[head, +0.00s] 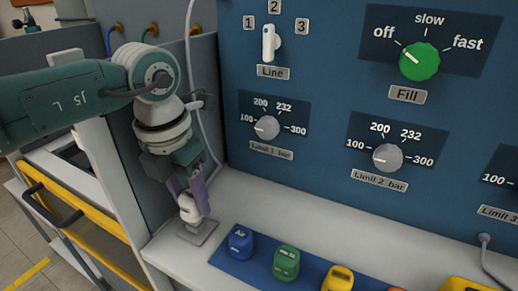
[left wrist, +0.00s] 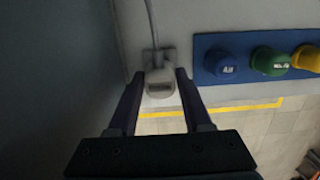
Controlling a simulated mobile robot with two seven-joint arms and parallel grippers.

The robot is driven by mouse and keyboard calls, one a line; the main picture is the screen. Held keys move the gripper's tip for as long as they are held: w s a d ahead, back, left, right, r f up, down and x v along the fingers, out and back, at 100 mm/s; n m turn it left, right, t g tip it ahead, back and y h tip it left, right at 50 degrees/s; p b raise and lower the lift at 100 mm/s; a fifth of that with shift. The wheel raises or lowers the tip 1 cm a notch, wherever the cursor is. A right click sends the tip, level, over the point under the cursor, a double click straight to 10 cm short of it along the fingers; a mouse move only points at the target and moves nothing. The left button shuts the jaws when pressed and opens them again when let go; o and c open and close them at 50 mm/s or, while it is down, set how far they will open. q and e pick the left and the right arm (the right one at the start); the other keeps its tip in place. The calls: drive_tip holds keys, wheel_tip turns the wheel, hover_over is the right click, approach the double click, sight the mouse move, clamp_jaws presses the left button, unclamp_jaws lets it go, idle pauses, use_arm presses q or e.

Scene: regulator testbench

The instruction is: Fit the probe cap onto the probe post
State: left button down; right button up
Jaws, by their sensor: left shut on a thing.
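My left gripper (head: 192,205) points down at the left end of the bench and is shut on a small white piece (head: 188,211), which I take to be the probe cap. In the left wrist view the white cap (left wrist: 159,88) sits between the two dark fingers (left wrist: 157,84). The cap is over a small grey square plate (head: 204,236) on the bench, which also shows partly behind it in the left wrist view (left wrist: 167,56). The probe post is not clearly visible; the cap and fingers may hide it. I cannot tell whether the cap touches it. My right gripper is not in view.
A pale cable (head: 208,135) runs down beside the gripper. A blue strip (head: 222,254) with blue (head: 240,243), green (head: 286,263) and yellow (head: 339,280) caps lies to the right. The blue knob panel (head: 320,85) rises behind. A yellow-railed cart (head: 62,221) stands left.

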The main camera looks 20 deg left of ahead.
use_arm(q)
drive_tip(key=shift+f+b, duration=0.75)
drive_tip(key=shift+f, duration=0.15)
drive_tip(key=shift+c, duration=1.2)
unclamp_jaws()
drive_tip(key=r, duration=0.3)
drive_tip(key=r+p, duration=0.1)
drive_tip(key=r, duration=0.2)
drive_tip(key=s+r, duration=0.1)
drive_tip(key=r, duration=0.3)
drive_tip(key=shift+s+p, duration=0.1)
drive_tip(key=shift+p, duration=0.25)
